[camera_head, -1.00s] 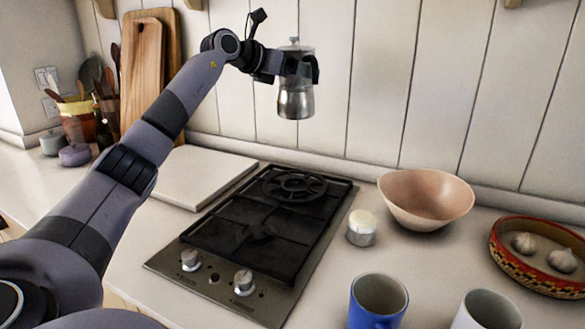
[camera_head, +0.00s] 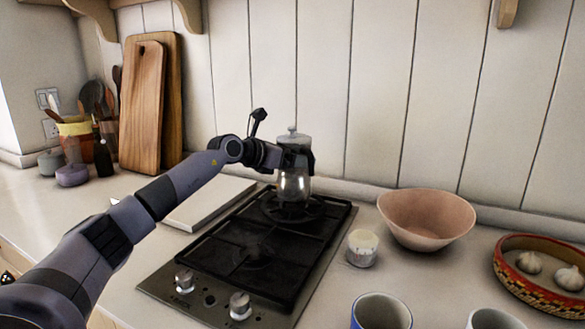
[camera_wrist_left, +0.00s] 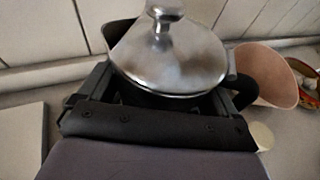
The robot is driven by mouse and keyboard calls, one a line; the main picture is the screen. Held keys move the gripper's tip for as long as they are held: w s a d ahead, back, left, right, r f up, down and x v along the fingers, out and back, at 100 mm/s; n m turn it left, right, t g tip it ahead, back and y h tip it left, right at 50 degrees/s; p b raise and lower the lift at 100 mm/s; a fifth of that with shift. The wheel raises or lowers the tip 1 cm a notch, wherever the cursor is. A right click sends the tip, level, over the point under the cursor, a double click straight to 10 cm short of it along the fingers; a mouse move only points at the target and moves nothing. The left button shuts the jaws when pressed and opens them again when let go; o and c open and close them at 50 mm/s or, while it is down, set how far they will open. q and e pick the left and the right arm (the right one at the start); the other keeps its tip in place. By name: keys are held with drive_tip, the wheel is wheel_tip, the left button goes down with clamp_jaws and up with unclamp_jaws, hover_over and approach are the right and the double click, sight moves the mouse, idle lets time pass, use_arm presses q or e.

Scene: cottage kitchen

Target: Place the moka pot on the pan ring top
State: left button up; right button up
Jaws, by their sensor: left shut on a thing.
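The silver moka pot (camera_head: 294,184) is upright over the round pan ring (camera_head: 291,208) at the back of the black gas hob (camera_head: 252,248). My left gripper (camera_head: 298,160) is shut on the pot around its upper part. The pot's base is very close to the ring; I cannot tell whether it touches. In the left wrist view the pot's shiny lid and knob (camera_wrist_left: 168,52) fill the middle, and its dark handle shows at the right. The left gripper (camera_wrist_left: 160,100) is mostly hidden below the lid there. My right gripper is not in view.
A pink bowl (camera_head: 426,218) and a small white-topped jar (camera_head: 362,248) stand right of the hob. A blue mug (camera_head: 381,312) is in front. A pale board (camera_head: 210,203) lies left of the hob. The wall is close behind the pot.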

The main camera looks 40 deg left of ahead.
use_arm(q)
drive_tip(key=shift+f, duration=1.15)
drive_tip(key=shift+f, duration=0.15)
drive_tip(key=o, duration=1.6)
drive_tip(key=shift+f, duration=0.15)
drive_tip(key=shift+o, duration=0.2)
